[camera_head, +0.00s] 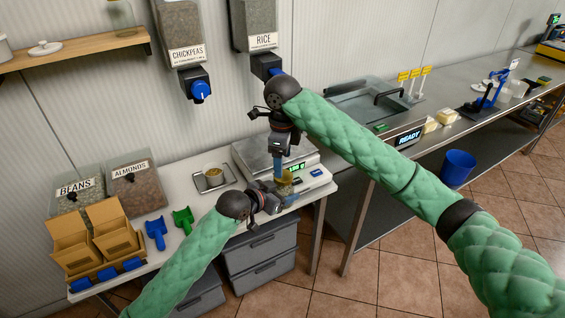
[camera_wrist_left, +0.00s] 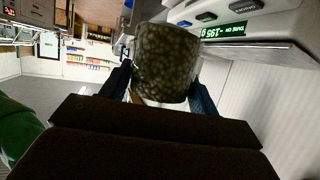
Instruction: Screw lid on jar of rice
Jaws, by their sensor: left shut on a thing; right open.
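A small jar (camera_head: 285,177) with yellowish contents stands at the front of the white counter, by the scale. In the left wrist view the jar (camera_wrist_left: 167,62) is large, with speckled contents, and that picture is upside down. My left gripper (camera_head: 279,192) is shut on the jar from the side, with one dark blue finger on each side of it. My right gripper (camera_head: 279,168) is open and points down right above the jar, its fingers close to the jar's top. The lid cannot be made out; the jar's top is hidden by my right gripper.
The scale (camera_head: 255,152) stands behind the jar. A metal tray (camera_head: 202,184) with a small bowl lies left of it. Blue (camera_head: 155,231) and green scoops (camera_head: 183,219) and cardboard boxes (camera_head: 117,234) lie further left. The rice dispenser (camera_head: 258,25) hangs above.

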